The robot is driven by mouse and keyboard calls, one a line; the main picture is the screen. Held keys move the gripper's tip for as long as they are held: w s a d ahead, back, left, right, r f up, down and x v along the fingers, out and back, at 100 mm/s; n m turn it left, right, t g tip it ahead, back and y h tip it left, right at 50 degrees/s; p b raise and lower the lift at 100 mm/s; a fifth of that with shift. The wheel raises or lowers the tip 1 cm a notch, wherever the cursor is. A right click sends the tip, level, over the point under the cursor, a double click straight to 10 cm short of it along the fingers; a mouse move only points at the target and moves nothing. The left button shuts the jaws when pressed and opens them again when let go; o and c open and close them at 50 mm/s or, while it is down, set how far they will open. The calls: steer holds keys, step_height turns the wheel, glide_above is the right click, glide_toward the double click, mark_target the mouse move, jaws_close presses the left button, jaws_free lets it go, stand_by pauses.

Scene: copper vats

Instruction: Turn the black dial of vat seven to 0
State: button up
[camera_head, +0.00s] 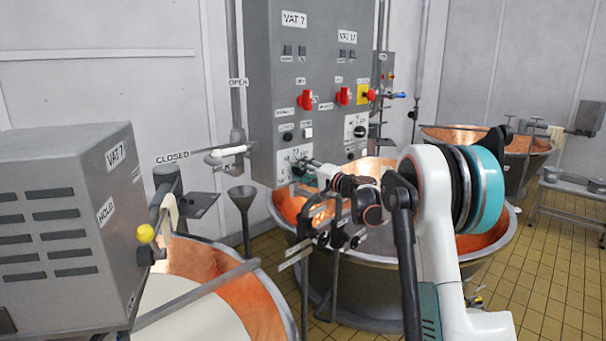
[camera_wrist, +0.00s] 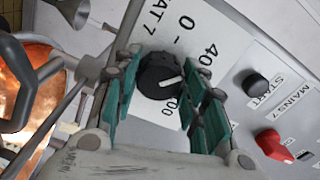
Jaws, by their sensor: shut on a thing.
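The black dial (camera_wrist: 160,77) of vat seven is round, with a white pointer line, on a white plate with printed numbers. In the wrist view the line points right, on the side between the 40 and the 100 marks; the 0 is above it. My gripper (camera_wrist: 163,80) is shut on the dial, with teal finger pads on its left and right sides. In the head view my gripper (camera_head: 300,168) reaches the lower left of the grey panel (camera_head: 272,65) labelled VAT 7 and hides the dial.
A black START button (camera_wrist: 256,85) and a red MAINS 7 switch (camera_wrist: 273,145) sit right of the dial. A copper vat (camera_head: 490,240) stands below the panel, under my arm. A valve lever (camera_head: 228,151) juts out to the panel's left, and a grey box (camera_head: 65,225) stands nearer at left.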

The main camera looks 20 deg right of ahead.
steer(key=n, duration=0.4)
steer(key=shift+f+n+b, duration=0.15)
steer(key=shift+n+b, duration=0.15)
steer(key=shift+b, duration=0.05)
steer(key=shift+n, duration=1.8)
steer(key=o, duration=1.1)
steer(key=shift+c, duration=0.2)
steer(key=v, duration=1.2)
